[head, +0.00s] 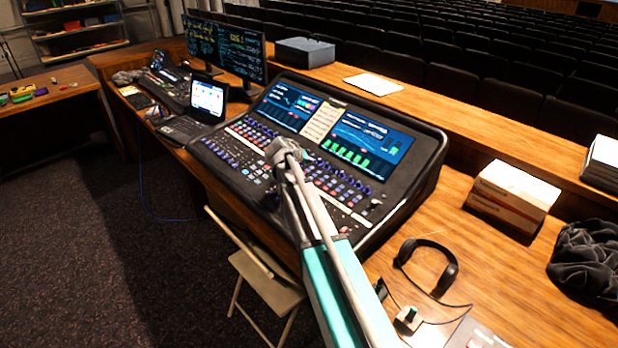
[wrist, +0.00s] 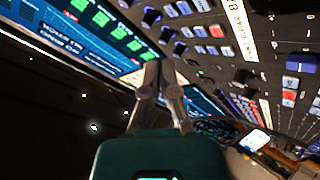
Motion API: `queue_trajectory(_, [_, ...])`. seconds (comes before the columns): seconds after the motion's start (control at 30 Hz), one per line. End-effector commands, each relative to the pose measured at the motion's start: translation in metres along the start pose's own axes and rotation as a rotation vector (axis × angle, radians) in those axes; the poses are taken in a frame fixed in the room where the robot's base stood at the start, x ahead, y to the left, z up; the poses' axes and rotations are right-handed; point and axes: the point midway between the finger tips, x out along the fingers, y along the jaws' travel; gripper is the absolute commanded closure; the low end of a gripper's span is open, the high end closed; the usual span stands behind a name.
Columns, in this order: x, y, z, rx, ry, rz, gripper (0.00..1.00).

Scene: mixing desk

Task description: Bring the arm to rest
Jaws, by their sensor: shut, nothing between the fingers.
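My arm (head: 322,250) reaches from the bottom of the head view up over the mixing console (head: 215,150). Its bent wrist end stands in front of the console's faders and knobs. My gripper is hard to make out in the head view. In the wrist view my gripper (wrist: 161,68) shows with its two grey fingers together at the tips and nothing between them. The console's knobs, buttons and screens fill the background there, tilted. I cannot tell the exact gap between the fingertips and the console.
A laptop (head: 208,97) and two monitors (head: 238,50) stand left of the console. Headphones (head: 447,277), boxes (head: 512,190) and a dark cloth (head: 588,262) lie to the right. A folding chair (head: 268,287) stands below the desk's front edge. The carpet at left is clear.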

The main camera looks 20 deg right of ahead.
Motion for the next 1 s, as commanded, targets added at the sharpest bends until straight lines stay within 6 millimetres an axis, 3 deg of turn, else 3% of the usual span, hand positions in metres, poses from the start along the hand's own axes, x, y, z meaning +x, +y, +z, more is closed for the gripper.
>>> queue_trajectory(0.27, [-0.001, 0.0, 0.003, 0.0, -0.004, -0.003, 1.0])
queue_trajectory(0.47, [-0.013, -0.004, 0.028, -0.001, -0.049, -0.043, 1.0])
queue_trajectory(0.67, [-0.041, -0.015, 0.081, -0.01, -0.15, -0.138, 1.0])
queue_trajectory(1.0, [-0.109, -0.039, 0.189, -0.062, -0.357, -0.378, 1.0])
